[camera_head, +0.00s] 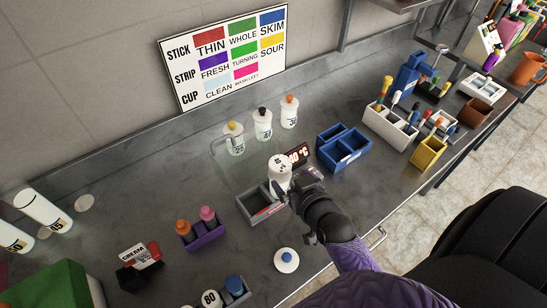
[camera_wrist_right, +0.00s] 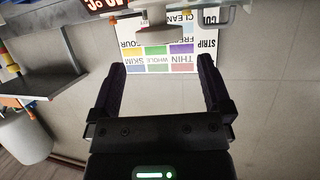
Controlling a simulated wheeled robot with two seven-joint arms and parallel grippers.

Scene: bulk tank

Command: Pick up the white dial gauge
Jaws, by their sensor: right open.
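The white dial gauge (camera_head: 278,163) stands near the middle of the steel counter in the head view, with a pale round head. In the right wrist view a white round part with a stem (camera_wrist_right: 158,30), seemingly the gauge, shows at the top, beyond the fingertips. My right gripper (camera_head: 292,181) is right beside the gauge at its near side, and its arm hides part of it. In the right wrist view the right gripper (camera_wrist_right: 160,72) is open with an empty gap between its fingers. My left gripper is not in view.
A grey bin (camera_head: 248,200) lies just left of the gripper, and a red-digit display (camera_head: 298,154) stands behind it. A blue bin (camera_head: 343,148) is to the right. Several white bottles (camera_head: 263,125) stand behind. A purple caddy (camera_head: 204,235) is to the left.

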